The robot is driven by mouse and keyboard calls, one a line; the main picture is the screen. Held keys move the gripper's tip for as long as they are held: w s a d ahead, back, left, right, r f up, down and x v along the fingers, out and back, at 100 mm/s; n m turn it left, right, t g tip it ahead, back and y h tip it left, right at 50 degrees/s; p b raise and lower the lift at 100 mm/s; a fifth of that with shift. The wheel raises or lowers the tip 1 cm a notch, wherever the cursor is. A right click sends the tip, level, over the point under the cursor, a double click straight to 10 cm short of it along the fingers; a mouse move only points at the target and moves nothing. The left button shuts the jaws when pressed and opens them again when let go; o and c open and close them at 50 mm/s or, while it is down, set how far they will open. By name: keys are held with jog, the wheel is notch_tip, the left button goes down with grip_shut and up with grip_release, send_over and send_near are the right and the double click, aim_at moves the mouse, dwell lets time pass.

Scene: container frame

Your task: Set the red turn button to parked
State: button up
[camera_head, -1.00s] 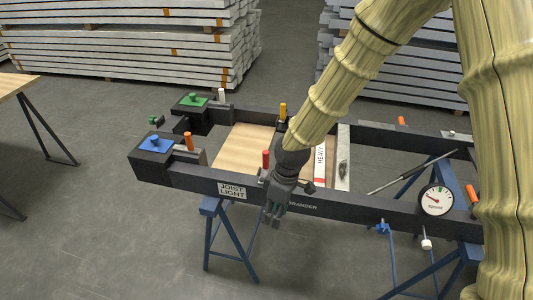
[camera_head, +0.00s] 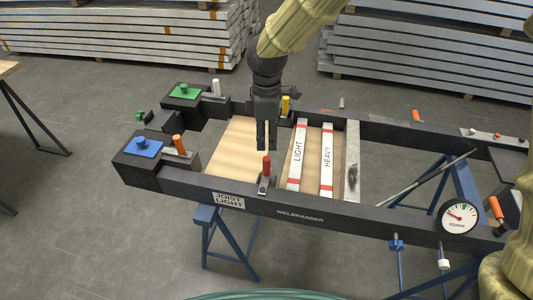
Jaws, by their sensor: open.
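The red turn button (camera_head: 267,165) stands upright on the near rail of the dark frame (camera_head: 335,213), with a dark metal plate at its foot. My gripper (camera_head: 266,147) points straight down just behind and above the red button, over the wooden board (camera_head: 229,150). Its fingers are open and seem empty. They overlap the top of the button in the picture, so I cannot tell whether they touch it. The finger tips are small and dark.
Strips marked LIGHT (camera_head: 298,150) and HEAVY (camera_head: 327,158) lie across the frame right of the button. A yellow button (camera_head: 285,103) stands on the far rail. Orange (camera_head: 179,144) and white (camera_head: 216,88) buttons, blue (camera_head: 143,147) and green (camera_head: 184,92) blocks are at left. A gauge (camera_head: 460,216) hangs at right.

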aim_at(267, 158)
notch_tip(267, 158, down, 10)
jog(key=shift+f+p, duration=0.1)
jog(key=shift+p, duration=0.35)
grip_shut()
